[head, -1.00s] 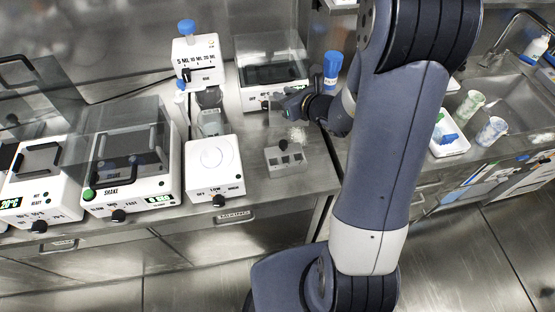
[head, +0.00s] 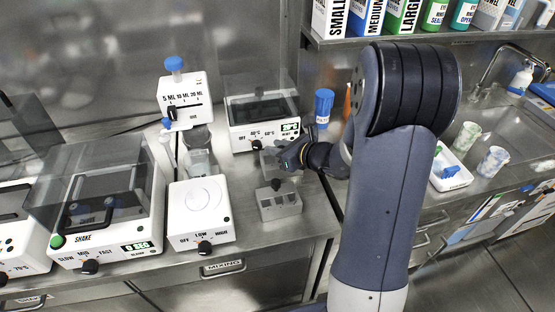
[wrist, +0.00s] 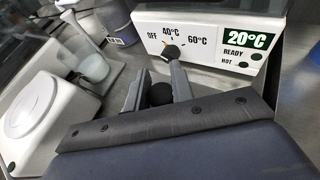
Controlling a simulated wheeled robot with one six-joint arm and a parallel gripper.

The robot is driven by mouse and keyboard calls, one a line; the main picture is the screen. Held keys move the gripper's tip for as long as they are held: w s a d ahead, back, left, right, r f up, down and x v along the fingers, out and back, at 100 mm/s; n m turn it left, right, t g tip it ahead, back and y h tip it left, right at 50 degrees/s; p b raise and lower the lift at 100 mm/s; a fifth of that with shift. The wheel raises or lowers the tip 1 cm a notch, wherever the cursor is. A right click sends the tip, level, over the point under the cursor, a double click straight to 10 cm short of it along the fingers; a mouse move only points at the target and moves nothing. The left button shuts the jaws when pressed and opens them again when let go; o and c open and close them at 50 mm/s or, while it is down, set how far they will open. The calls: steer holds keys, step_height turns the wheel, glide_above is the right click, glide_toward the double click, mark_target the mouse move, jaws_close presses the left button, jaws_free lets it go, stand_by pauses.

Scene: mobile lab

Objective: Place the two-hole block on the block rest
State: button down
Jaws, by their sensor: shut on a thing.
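My gripper (head: 284,157) is in front of the heater at the back of the bench. In the wrist view its two fingers (wrist: 158,88) are shut around a black round knob (wrist: 160,94). In the head view a grey metal block (head: 268,162) shows at the fingertips, partly hidden by them; I take it for the two-hole block, but its holes cannot be made out. A second grey metal block (head: 279,206) with a black knob stands on the bench in front of the gripper. I cannot make out the block rest for certain.
The heater (head: 262,112) reads 20°C in the wrist view (wrist: 246,40). A stirrer (head: 201,210), a dispenser (head: 186,101) and a shaker (head: 100,205) stand to the left. A blue-capped bottle (head: 323,107) stands behind the arm. Little bare bench remains around the gripper.

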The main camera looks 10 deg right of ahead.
steer(key=shift+f, duration=1.7)
steer(key=shift+f+b, duration=0.15)
steer(key=shift+b, duration=0.2)
steer(key=c, duration=1.2)
jaws_free()
